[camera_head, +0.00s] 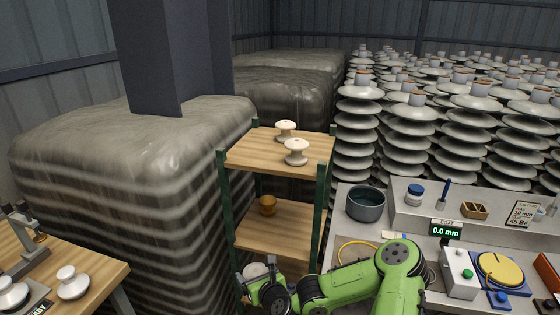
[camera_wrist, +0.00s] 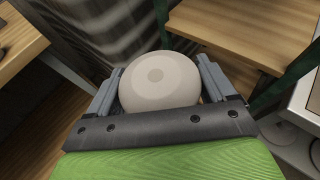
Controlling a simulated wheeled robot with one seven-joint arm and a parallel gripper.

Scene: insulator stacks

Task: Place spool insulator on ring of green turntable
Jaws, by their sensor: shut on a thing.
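My gripper (camera_wrist: 158,88) is shut on a pale, round spool insulator (camera_wrist: 160,72). In the wrist view its domed end, with a small central disc, sits between the two grey fingers; its far side is hidden. In the head view my gripper (camera_head: 268,290) is low at the bottom centre, in front of the wooden shelf unit, with the pale insulator (camera_head: 256,270) partly hidden at it. I cannot make out a green turntable. A yellow disc on a blue base (camera_head: 500,268) lies on the grey bench at the right.
Two white spool insulators (camera_head: 297,152) (camera_head: 285,130) stand on the top shelf (camera_head: 255,151). More white insulators (camera_head: 72,283) are on the left wooden table (camera_head: 85,255). A dark bowl (camera_head: 366,204) stands on the bench.

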